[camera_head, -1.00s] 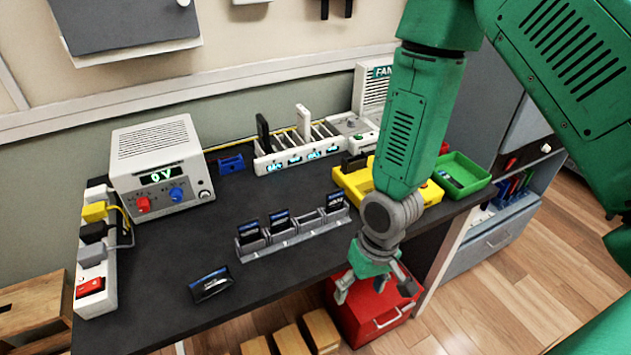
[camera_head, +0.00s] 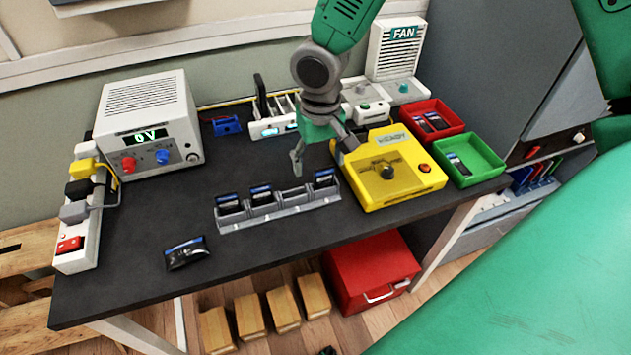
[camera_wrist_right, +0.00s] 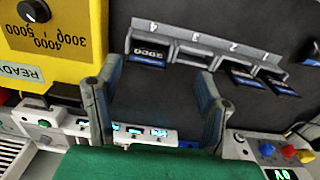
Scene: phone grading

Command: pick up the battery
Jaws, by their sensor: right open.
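A dark battery with a blue stripe (camera_head: 186,252) lies loose on the table's front left. A grey four-slot rack (camera_head: 238,222) holds batteries in its first (camera_head: 230,204), second (camera_head: 262,196) and fourth (camera_head: 325,179) slots; the third is empty. My right gripper (camera_head: 322,150) is open and empty, above and behind the rack's right half. In the right wrist view its spread fingers (camera_wrist_right: 158,72) have only dark table between them. The fourth-slot battery (camera_wrist_right: 150,52) shows just beyond the fingers there. My left gripper is not in view.
A yellow tester (camera_head: 400,190) stands right of the rack, with red (camera_head: 455,115) and green (camera_head: 490,150) bins beyond. A power supply (camera_head: 150,120) and power strip (camera_head: 85,235) are at left. A white charging dock (camera_head: 262,130) is behind my arm. The front table is mostly clear.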

